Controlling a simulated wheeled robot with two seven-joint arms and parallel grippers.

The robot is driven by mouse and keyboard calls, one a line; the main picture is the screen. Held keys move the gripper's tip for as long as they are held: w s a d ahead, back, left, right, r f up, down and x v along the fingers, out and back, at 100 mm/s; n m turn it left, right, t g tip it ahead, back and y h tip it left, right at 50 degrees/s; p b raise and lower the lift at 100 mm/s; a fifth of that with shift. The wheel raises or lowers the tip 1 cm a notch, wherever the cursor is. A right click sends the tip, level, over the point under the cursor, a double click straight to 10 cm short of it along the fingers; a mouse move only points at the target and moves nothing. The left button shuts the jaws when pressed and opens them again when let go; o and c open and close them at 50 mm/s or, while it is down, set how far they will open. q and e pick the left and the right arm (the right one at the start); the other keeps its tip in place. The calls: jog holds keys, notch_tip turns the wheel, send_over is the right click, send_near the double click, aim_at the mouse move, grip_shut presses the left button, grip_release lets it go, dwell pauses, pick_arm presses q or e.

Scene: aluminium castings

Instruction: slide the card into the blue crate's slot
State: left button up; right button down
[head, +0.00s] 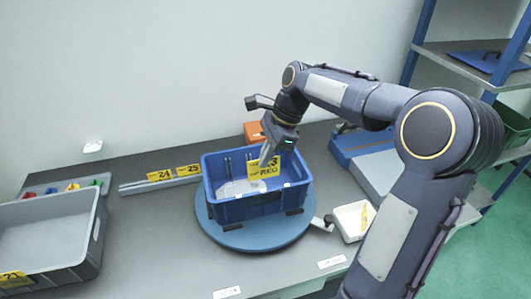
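The blue crate (236,210) stands on a round blue turntable (252,240) in the middle of the bench. A yellow card (264,170) with dark print, partly readable as "RED", is upright at the crate's right half, below my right gripper (267,155). The gripper points down over the crate and appears shut on the card's upper edge; its fingers cover part of the print. My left gripper is out of view.
Yellow cards 24 (160,176) and 25 (188,170) stand in a grey rack left of the crate. A grey crate (92,240) is at far left, an orange box (253,130) behind.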

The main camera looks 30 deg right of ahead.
aim_at(277, 163)
jog(key=shift+f+b, duration=1.15)
jog(key=shift+f, duration=1.15)
jog(key=shift+p, duration=0.9)
jog(key=shift+f+b, duration=1.7)
jog(key=shift+f, duration=1.1)
jog(key=c, duration=1.6)
grip_release()
jog(key=shift+v, duration=3.9)
